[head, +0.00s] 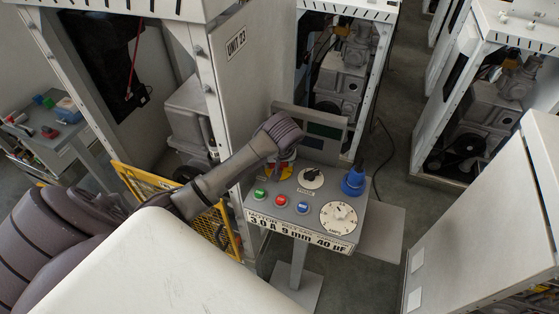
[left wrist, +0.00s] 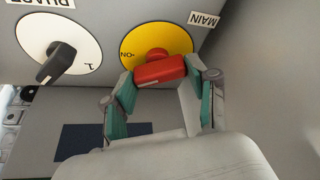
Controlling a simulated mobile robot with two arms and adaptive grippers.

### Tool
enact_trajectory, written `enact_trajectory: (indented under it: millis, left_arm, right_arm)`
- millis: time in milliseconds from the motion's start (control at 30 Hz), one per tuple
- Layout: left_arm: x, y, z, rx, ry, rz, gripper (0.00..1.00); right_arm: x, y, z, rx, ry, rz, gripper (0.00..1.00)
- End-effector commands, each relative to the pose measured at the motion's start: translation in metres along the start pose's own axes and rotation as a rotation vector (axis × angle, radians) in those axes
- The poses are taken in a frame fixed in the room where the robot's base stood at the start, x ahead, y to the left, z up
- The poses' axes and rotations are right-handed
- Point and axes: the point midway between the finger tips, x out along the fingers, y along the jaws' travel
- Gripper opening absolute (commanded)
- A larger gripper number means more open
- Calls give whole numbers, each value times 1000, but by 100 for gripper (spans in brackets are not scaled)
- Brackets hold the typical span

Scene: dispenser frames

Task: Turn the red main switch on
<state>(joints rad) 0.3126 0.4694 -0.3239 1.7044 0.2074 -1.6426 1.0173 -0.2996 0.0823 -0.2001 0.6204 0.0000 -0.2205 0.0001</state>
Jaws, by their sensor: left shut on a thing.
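The red main switch (left wrist: 160,70) sits on a round yellow plate (left wrist: 178,36) under a MAIN label in the left wrist view. Its red handle lies nearly level across that picture, slightly tilted. An ON mark is printed on the plate's left part. My left gripper (left wrist: 163,76) has its green-padded fingers at both ends of the handle and is shut on it. In the head view, my left wrist hides most of the switch; part of the yellow plate (head: 284,168) shows on the grey control panel (head: 325,189). My right gripper is not in view.
Beside the switch is a black PHASE knob (head: 312,178). The panel also has green, red and blue buttons (head: 281,200), a white AMPS dial (head: 338,218) and a blue plug (head: 353,181).

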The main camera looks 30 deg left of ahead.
Motion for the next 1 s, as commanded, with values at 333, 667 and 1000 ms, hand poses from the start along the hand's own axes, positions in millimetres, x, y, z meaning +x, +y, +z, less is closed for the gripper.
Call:
enact_trajectory:
  millis: [333, 667, 1000]
  left_arm:
    - [0, -3, -2, 265, 3, 108, 23]
    - [0, -3, -3, 414, 4, 172, 23]
    - [0, -2, -3, 456, 4, 190, 23]
  right_arm:
    - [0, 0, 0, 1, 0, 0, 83]
    - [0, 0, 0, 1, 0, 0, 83]
    - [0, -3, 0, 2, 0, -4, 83]
